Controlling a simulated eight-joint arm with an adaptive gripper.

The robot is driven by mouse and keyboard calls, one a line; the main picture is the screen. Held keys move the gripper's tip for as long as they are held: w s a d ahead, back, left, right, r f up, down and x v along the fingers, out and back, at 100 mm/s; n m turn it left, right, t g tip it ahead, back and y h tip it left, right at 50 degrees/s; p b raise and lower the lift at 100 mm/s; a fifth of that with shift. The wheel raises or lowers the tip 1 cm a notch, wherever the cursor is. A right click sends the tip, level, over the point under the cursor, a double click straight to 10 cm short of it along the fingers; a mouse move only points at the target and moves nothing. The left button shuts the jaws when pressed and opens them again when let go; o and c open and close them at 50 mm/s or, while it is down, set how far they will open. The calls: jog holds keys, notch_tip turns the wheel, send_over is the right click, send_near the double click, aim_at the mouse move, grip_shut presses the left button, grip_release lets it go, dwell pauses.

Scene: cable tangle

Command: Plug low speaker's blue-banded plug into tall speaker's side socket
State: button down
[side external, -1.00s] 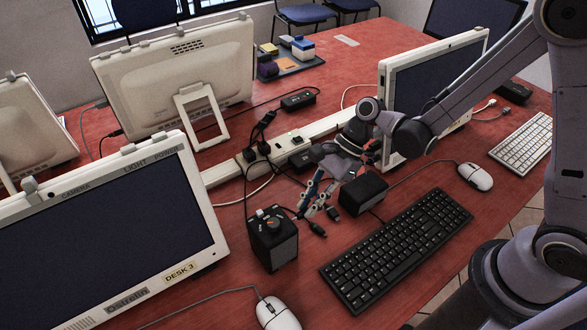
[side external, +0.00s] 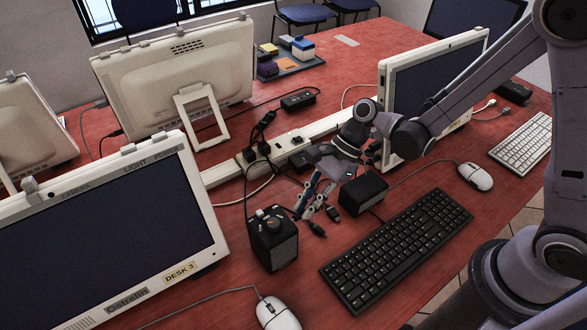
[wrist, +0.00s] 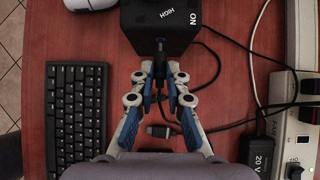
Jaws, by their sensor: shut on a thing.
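The tall speaker (side external: 274,243) is a black box with knobs on top. It also shows at the top of the wrist view (wrist: 150,35), marked HIGH and ON. The low speaker (side external: 363,194) is a smaller black box behind the keyboard. My gripper (side external: 304,211) is low between the two speakers. In the wrist view its fingers (wrist: 160,80) are shut on a dark plug (wrist: 160,55), which points at the tall speaker's near side. A cable trails back from it. I cannot make out a blue band, nor whether the tip is inside a socket.
A loose plug (wrist: 159,131) lies on the table below my fingers. Another dark plug end (side external: 317,229) lies beside the tall speaker. A black keyboard (side external: 397,252) and a white mouse (side external: 278,314) lie in front. A white power strip (side external: 225,170) with cables runs behind.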

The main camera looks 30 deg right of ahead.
jog(key=shift+a, duration=1.3)
dwell(0.4)
jog(key=c, duration=1.3)
grip_release()
jog(key=shift+d, duration=0.1)
jog(key=shift+o, duration=0.4)
jog(key=v, duration=1.1)
jog(key=shift+d+r, duration=0.2)
jog(key=shift+r, duration=0.1)
jog(key=h, duration=0.7)
send_over(294, 217)
jog(key=shift+f, duration=4.95)
